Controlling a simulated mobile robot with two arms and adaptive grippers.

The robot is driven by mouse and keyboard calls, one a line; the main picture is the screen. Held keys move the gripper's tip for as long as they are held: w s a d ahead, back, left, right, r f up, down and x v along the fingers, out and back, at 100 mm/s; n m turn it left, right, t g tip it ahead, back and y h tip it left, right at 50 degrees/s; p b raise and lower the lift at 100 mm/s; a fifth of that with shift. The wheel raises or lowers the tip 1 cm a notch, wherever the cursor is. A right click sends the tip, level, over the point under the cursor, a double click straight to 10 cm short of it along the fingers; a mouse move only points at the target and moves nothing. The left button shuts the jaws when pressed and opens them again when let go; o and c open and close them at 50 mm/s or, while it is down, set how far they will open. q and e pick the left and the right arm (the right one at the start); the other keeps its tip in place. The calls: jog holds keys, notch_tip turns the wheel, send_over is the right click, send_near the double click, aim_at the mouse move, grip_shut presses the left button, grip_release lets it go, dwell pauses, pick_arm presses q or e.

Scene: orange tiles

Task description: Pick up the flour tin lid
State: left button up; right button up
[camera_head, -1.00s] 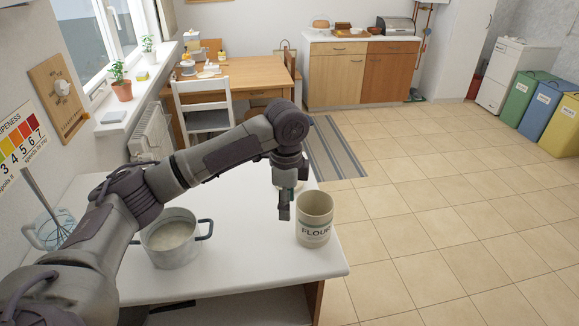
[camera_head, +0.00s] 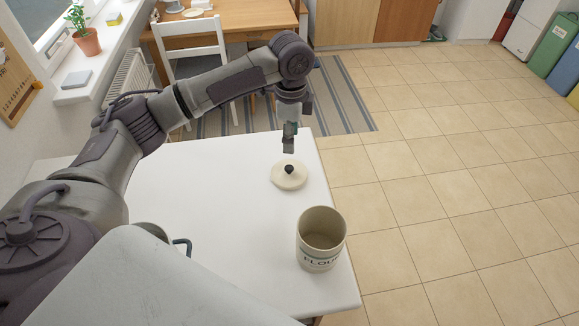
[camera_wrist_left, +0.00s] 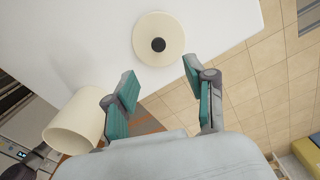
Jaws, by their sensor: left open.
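The flour tin lid (camera_head: 289,176) is a cream disc with a black knob, lying flat on the white table (camera_head: 232,215). My left gripper (camera_head: 289,146) is above the lid, near its far side, apart from it and empty. In the left wrist view the lid (camera_wrist_left: 158,39) lies beyond the open fingers of the gripper (camera_wrist_left: 163,97), with its dark knob facing up. The open flour tin (camera_head: 321,239) stands upright nearer the table's front right corner. It also shows at the left of the left wrist view (camera_wrist_left: 76,122). My right gripper is not in view.
A pot (camera_head: 152,232), mostly hidden behind my own body, stands on the left of the table. A white chair (camera_head: 196,40) stands behind. The table's right edge runs close to the lid and tin, with open tiled floor beyond.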

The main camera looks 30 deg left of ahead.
pick_arm(q)
send_over(289, 167)
notch_tip(289, 167, down, 6)
jog(key=shift+d+r+p, duration=0.15)
jog(key=shift+p, duration=0.3)
jog(key=shift+w+f, duration=0.1)
jog(key=shift+f, duration=0.45)
notch_tip(289, 167, down, 4)
jog(key=shift+r+p, duration=0.25)
jog(key=shift+p, duration=0.75)
jog(key=shift+f, duration=0.55)
jog(key=c, duration=0.9)
